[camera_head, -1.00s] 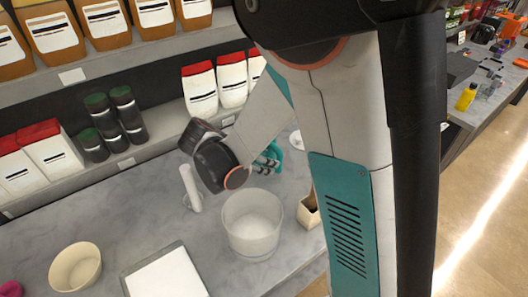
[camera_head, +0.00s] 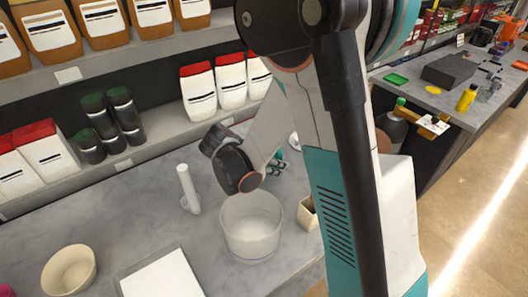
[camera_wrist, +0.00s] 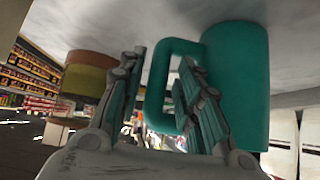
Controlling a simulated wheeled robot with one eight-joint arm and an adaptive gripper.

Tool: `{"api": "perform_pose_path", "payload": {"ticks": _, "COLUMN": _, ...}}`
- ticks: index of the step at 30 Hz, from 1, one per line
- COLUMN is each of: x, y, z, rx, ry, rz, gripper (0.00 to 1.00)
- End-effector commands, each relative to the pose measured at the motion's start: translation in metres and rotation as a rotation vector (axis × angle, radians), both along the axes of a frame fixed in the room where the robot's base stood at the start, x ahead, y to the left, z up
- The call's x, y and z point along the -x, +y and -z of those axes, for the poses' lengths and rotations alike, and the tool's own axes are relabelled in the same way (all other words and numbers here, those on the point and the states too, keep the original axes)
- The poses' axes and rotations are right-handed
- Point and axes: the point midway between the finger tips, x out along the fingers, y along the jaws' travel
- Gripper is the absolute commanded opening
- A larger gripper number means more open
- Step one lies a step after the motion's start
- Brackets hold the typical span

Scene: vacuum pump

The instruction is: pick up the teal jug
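The teal jug (camera_wrist: 236,85) fills the right of the wrist view, with its looped handle (camera_wrist: 160,85) facing left. The wrist picture looks turned over, with the grey counter surface along the top. My gripper (camera_wrist: 162,57) is open, one finger on each side of the handle's outer part. I cannot tell whether either finger touches it. In the head view my gripper (camera_head: 277,163) is partly hidden behind my wrist, low over the counter. I cannot make out the jug there; my arm blocks part of the counter.
On the counter (camera_head: 120,222) stand a translucent bucket (camera_head: 252,232), a white upright holder (camera_head: 188,190), a cream bowl (camera_head: 69,270), a white-topped tray (camera_head: 160,280) and a small box (camera_head: 308,214). A shelf with bags and dark bottles (camera_head: 125,115) runs behind. A brown-yellow container (camera_wrist: 88,82) is left of my fingers.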

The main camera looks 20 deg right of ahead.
Motion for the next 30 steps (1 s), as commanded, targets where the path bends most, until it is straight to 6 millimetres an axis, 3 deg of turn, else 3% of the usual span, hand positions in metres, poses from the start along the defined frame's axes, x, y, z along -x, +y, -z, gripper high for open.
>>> {"api": "perform_pose_path", "payload": {"ticks": 1, "x": 0.0, "y": 0.0, "z": 0.0, "rx": 0.0, "ry": 0.0, "rz": 0.0, "gripper": 0.12}}
{"api": "perform_pose_path", "payload": {"ticks": 3, "x": 0.0, "y": 0.0, "z": 0.0, "rx": 0.0, "ry": 0.0, "rz": 0.0, "gripper": 0.0}}
{"api": "perform_pose_path", "payload": {"ticks": 17, "x": 0.0, "y": 0.0, "z": -0.005, "rx": 0.001, "ry": -0.002, "rz": 0.0, "gripper": 0.0}}
{"api": "perform_pose_path", "payload": {"ticks": 23, "x": 0.0, "y": 0.0, "z": -0.033, "rx": 0.001, "ry": -0.002, "rz": 0.0, "gripper": 0.0}}
{"api": "perform_pose_path", "payload": {"ticks": 30, "x": 0.001, "y": 0.0, "z": -0.095, "rx": 0.001, "ry": -0.001, "rz": 0.001, "gripper": 0.0}}
